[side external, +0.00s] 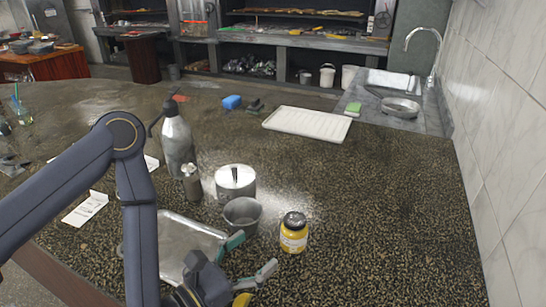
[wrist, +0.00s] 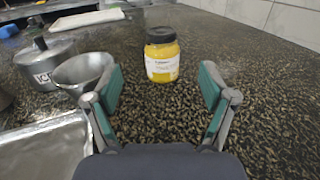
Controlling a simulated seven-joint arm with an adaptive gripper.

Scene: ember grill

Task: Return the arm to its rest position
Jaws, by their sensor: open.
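My gripper (side external: 255,255) is low over the near part of the speckled counter (side external: 370,230), beside a metal tray. In the wrist view my gripper (wrist: 160,95) has its two green-padded fingers spread wide with nothing between the pads. A yellow jar with a black lid (side external: 293,236) stands upright on the counter, beyond the fingertips. The jar (wrist: 162,58) shows between the fingers in the wrist view, farther off and apart from them. My arm reaches in from the left in the side view.
A grey metal cup (side external: 242,216) stands close to the left finger. Behind it are a lidded pot (side external: 236,184), a small shaker (side external: 191,183) and a tall bottle (side external: 177,140). The metal tray (side external: 185,232) lies near my arm. A white tray (side external: 308,123) lies farther back. The counter's right side is clear.

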